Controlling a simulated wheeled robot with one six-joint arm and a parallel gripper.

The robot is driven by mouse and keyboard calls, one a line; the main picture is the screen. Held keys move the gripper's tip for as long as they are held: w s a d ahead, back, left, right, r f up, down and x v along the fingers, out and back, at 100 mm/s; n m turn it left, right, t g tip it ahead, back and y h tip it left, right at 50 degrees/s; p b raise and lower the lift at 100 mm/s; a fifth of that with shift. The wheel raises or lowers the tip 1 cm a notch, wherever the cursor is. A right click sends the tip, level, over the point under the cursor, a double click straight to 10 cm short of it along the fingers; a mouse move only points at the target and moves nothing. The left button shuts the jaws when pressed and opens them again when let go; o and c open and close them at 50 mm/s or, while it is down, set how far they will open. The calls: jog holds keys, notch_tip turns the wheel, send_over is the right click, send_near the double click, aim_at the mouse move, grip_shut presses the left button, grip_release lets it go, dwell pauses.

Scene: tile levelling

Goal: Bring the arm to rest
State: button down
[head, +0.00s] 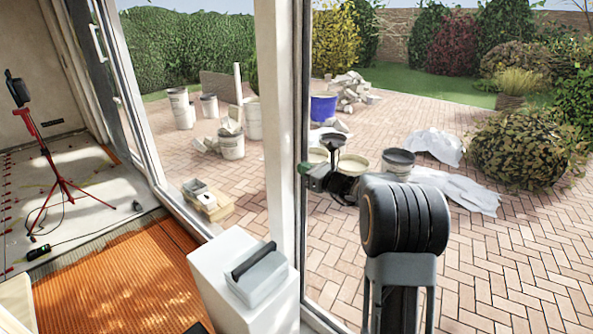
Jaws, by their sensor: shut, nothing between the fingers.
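My arm (405,215) rises at the lower right, in front of the patio. Its dark, ribbed, rounded joint sits on top of a grey link. The joint hides part of the paving behind it.
A white block (222,272) bearing a grey box (262,277) with a black handle stands at the lower middle. A white door post (277,130) rises behind it. A red tripod (62,180) stands indoors. Buckets (231,143) and rubble clutter the patio; paving at right is clear.

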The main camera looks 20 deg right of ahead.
jog(key=v, duration=0.7)
jog(key=shift+f+b, duration=0.2)
jog(key=shift+b, duration=0.2)
jog(key=s+a+f+n+g+h, duration=0.1)
jog(key=s+a+f+n+g, duration=0.6)
jog(key=s+f+n+g, duration=0.45)
jog(key=s+a+r+n+h+p, duration=0.2)
jog(key=s+r+n+h, duration=0.1)
jog(key=s+n, duration=0.5)
jog(key=s+a+r+n+h+p, duration=0.1)
jog(key=s+r+n+h, duration=0.3)
jog(key=s+n, duration=0.4)
jog(key=shift+a+n+h+p, duration=0.4)
jog(key=shift+n+h, duration=0.2)
jog(key=shift+n, duration=0.55)
jog(key=shift+s, duration=0.1)
